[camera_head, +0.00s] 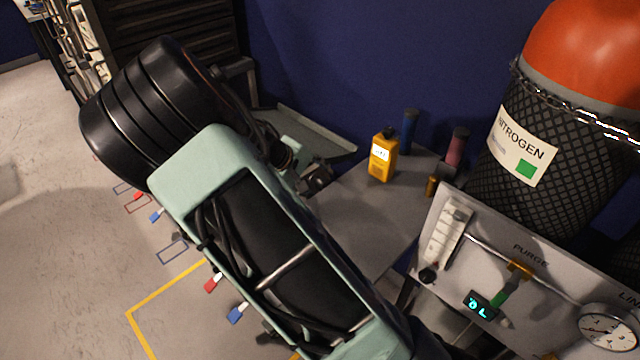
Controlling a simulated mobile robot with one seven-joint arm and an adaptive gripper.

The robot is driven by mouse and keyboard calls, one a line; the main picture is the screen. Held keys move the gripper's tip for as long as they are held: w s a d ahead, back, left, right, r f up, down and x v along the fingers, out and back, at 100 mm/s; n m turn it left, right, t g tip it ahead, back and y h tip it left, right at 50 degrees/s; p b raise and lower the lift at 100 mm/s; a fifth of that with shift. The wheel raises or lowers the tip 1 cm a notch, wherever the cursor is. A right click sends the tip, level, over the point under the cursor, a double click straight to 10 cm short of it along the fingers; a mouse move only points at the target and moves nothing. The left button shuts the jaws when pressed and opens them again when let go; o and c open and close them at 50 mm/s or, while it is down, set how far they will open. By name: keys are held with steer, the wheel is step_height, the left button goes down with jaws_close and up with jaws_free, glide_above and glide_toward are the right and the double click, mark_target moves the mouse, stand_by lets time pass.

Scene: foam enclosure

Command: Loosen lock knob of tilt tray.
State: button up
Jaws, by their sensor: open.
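The tilt tray appears to be the grey sloped plate with a raised edge (318,130), behind my arm at the upper middle of the head view. My teal and black arm covers its left and lower parts. I cannot make out its lock knob, which may be hidden by my arm. My gripper (318,176) shows as a small dark shape just past the teal arm link, close to the tray's near side. It is open, and I see nothing held in it. I cannot tell whether it touches anything.
A grey tabletop (355,222) holds a yellow bottle (383,155), a blue cylinder (410,131) and a reddish cylinder (457,147). A purge panel (520,275) with a gauge and a nitrogen tank (545,130) stand at right. Open floor (60,230) lies at left.

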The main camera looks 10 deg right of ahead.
steer(key=shift+x, duration=1.05)
